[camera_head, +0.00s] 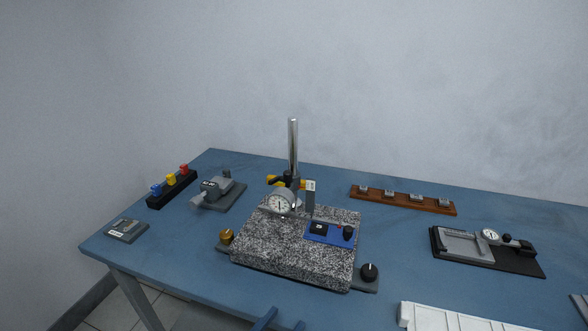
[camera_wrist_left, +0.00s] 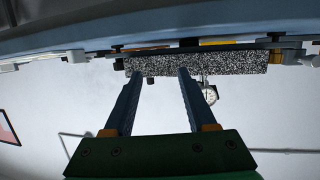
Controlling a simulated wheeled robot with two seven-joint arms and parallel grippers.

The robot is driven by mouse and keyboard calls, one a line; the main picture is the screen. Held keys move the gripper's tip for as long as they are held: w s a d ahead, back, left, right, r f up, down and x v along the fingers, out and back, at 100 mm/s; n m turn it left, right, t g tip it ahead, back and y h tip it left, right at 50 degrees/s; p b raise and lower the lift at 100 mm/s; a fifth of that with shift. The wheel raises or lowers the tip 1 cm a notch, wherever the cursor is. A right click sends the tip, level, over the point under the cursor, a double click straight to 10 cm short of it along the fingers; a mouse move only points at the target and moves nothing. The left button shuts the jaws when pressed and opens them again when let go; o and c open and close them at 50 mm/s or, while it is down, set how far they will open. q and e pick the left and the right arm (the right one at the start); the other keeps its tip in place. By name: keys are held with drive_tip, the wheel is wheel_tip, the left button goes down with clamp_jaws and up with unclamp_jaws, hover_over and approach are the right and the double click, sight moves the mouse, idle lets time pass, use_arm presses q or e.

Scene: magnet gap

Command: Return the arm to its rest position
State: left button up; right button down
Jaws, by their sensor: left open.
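My left gripper (camera_head: 282,323) shows only as blue fingertips at the bottom edge of the head view, in front of the table. In the left wrist view its two blue fingers (camera_wrist_left: 160,74) are spread apart with nothing between them. The speckled granite plate (camera_head: 285,256) lies beyond the fingertips, apart from them in the head view. It also shows at the top of the left wrist view (camera_wrist_left: 228,62), which looks upside down. A dial gauge (camera_head: 281,202) hangs from a stand with a steel post (camera_head: 293,145). My right gripper is not in view.
The blue table (camera_head: 400,245) holds a black rack (camera_head: 171,188) with coloured pieces, a grey fixture (camera_head: 222,191), a small grey box (camera_head: 126,230), a wooden block holder (camera_head: 405,200), a black gauge fixture (camera_head: 488,250) and a white tray (camera_head: 455,321). A blue unit (camera_head: 330,232) sits on the granite.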

use_arm(q)
drive_tip(key=shift+n+g+y, duration=0.4)
drive_tip(key=shift+g+y, duration=0.5)
drive_tip(key=a+f, duration=0.1)
drive_tip(key=f, duration=0.1)
drive_tip(key=s+a+f, duration=0.1)
drive_tip(key=a+f, duration=0.1)
drive_tip(key=s+a+f+n+g+y, duration=0.3)
drive_tip(key=s+a+f+g+y, duration=0.2)
drive_tip(key=s+a+f+g, duration=0.6)
drive_tip(key=s+f+t+p, duration=0.1)
drive_tip(key=s+f, duration=0.1)
drive_tip(key=f, duration=0.5)
drive_tip(key=s+f+t, duration=0.1)
drive_tip(key=s+f, duration=0.2)
drive_tip(key=f, duration=0.5)
drive_tip(key=s+a+f+g, duration=0.1)
drive_tip(key=s+a+f, duration=0.1)
drive_tip(key=s+f, duration=0.6)
drive_tip(key=s, duration=0.3)
drive_tip(key=shift+s+a+f+m+p, duration=0.15)
drive_tip(key=shift+a+m+p, duration=0.15)
drive_tip(key=shift+p, duration=0.1)
